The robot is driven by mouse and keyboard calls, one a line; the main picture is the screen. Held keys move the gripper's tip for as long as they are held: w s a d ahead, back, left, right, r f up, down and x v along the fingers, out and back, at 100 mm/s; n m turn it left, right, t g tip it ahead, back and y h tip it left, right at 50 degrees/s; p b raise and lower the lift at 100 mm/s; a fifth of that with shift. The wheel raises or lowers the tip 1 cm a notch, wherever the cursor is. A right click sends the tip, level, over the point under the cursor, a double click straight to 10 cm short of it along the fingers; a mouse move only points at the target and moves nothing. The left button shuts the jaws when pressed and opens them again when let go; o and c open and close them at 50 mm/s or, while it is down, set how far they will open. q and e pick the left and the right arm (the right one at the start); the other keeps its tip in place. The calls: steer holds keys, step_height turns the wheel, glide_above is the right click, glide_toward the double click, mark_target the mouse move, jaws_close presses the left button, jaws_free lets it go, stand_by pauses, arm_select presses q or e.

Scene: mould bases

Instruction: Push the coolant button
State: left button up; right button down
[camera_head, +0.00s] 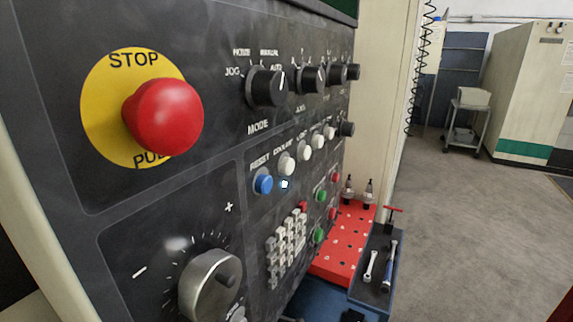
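The coolant button (286,165) is a white round button on the dark control panel, under a label that reads "COOLANT". It stands just right of the blue reset button (263,184). A small bright white square (284,184) shows on the panel just below the coolant button. More white buttons (305,152) continue the row to the right. I see nothing touching the coolant button. Neither of my grippers shows in the head view.
A large red stop button (165,115) on a yellow disc juts out at the left. A silver dial (209,284), black knobs (267,87) and a keypad (287,248) surround the row. A red tool rack (343,243) and blue tray (378,265) stand beyond.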

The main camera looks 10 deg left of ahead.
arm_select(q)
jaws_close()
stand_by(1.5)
